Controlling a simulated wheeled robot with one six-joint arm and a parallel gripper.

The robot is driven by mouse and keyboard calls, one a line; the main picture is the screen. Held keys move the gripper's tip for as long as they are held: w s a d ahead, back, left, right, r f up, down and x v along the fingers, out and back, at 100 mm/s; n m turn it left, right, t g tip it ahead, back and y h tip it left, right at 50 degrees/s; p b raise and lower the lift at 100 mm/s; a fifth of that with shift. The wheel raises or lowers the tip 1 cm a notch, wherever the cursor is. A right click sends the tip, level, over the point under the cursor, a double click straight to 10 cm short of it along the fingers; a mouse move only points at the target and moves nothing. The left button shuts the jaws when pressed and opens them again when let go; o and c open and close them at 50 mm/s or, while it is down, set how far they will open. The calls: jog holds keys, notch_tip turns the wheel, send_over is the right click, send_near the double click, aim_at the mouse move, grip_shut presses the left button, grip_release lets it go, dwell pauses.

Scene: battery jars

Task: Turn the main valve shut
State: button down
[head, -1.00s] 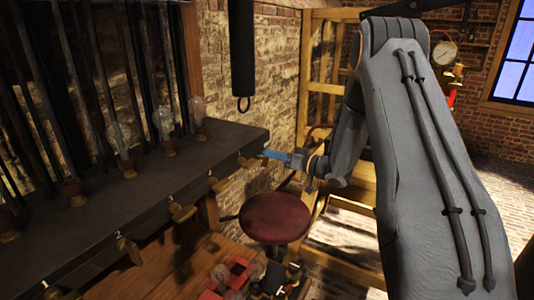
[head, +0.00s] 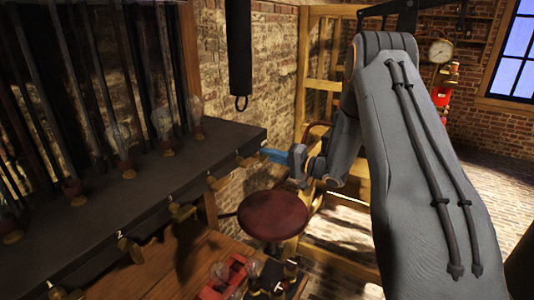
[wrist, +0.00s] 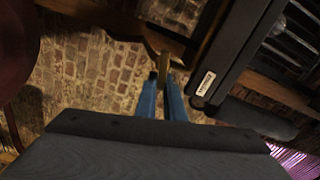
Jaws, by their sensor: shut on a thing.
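Several brass taps line the front edge of a dark shelf in the head view. The tap at the far end (head: 247,160) is beside the blue fingers of my gripper (head: 268,154). In the wrist view, my gripper (wrist: 162,92) is shut on a brass tap handle (wrist: 163,68), which stands up between the two blue fingertips. A small label (wrist: 205,84) is on the dark shelf end just right of it. The label's writing is too small to read, and I cannot tell from it which valve this is.
The dark shelf (head: 150,180) carries glass bulbs on brass bases and rods. A red round stool (head: 273,215) stands below my gripper. A wooden bench (head: 165,262) with a red box (head: 230,275) is at the front. A brick wall (head: 270,75) is behind.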

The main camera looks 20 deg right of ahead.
jog(key=shift+d+f+m, duration=0.1)
jog(key=shift+f+m, duration=0.2)
jog(key=shift+m, duration=0.9)
jog(key=c, duration=1.9)
grip_release()
jog(key=shift+o, duration=0.2)
jog(key=b+v, duration=0.2)
jog(key=v, duration=0.5)
jog(key=shift+s+d, duration=0.3)
